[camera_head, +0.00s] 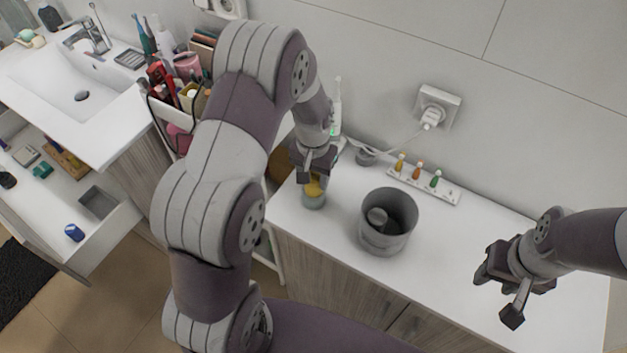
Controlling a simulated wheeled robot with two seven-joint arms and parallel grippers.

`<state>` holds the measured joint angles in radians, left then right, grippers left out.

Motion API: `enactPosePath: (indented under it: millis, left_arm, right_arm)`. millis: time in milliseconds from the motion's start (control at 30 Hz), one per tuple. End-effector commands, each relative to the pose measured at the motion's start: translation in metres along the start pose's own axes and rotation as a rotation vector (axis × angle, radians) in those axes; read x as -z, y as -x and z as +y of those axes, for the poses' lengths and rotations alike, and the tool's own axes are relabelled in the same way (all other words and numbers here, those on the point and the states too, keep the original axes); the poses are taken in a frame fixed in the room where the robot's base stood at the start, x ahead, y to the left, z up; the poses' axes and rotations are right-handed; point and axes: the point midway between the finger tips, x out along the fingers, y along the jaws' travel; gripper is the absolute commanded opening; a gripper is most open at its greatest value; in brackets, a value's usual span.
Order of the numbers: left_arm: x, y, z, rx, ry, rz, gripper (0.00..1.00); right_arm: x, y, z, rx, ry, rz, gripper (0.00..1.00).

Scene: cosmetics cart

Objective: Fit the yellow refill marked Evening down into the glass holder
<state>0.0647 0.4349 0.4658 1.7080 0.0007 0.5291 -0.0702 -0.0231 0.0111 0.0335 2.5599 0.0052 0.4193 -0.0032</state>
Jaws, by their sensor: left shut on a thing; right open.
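The yellow refill (313,187) is in the jaws of my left gripper (315,176), which points down near the back left of the white counter. The pale greenish glass holder (314,202) stands on the counter directly under the refill. The refill's lower end meets the holder's rim in the picture; I cannot tell how deep it sits or whether it touches. The gripper hides the refill's top, and no marking is readable. My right gripper (497,291) is open and empty over the right part of the counter.
A grey round bin (372,238) with something inside stands right of the holder. Behind it is a white strip (447,192) with yellow, orange and green small bottles. A white toothbrush-like device (336,112) and cable are by the wall. The front right counter is clear.

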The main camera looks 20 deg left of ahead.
Motion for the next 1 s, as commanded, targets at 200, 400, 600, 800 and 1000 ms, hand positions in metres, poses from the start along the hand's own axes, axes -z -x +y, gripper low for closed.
enactPosePath:
  millis: [200, 400, 600, 800, 1000]
  left_arm:
    - [-0.004, -0.032, 0.000, -0.001, 0.000, -0.009, 0.00]
    - [-0.004, -0.034, 0.000, -0.001, 0.000, -0.010, 0.58]
    - [-0.004, -0.033, 0.000, -0.001, 0.000, -0.009, 0.74]
    - [-0.003, -0.031, 0.000, 0.000, 0.000, -0.006, 0.74]
    - [-0.001, 0.002, 0.000, 0.000, 0.000, 0.002, 0.74]
  right_arm:
    - [0.001, 0.010, 0.000, 0.000, 0.000, 0.000, 0.43]
    - [0.001, 0.008, 0.000, 0.000, 0.000, 0.000, 0.43]
    - [0.001, 0.008, 0.000, 0.000, 0.000, 0.000, 0.43]
    - [0.001, 0.008, 0.000, 0.000, 0.000, 0.000, 0.43]
    - [0.000, -0.002, 0.000, 0.000, 0.000, 0.000, 0.43]
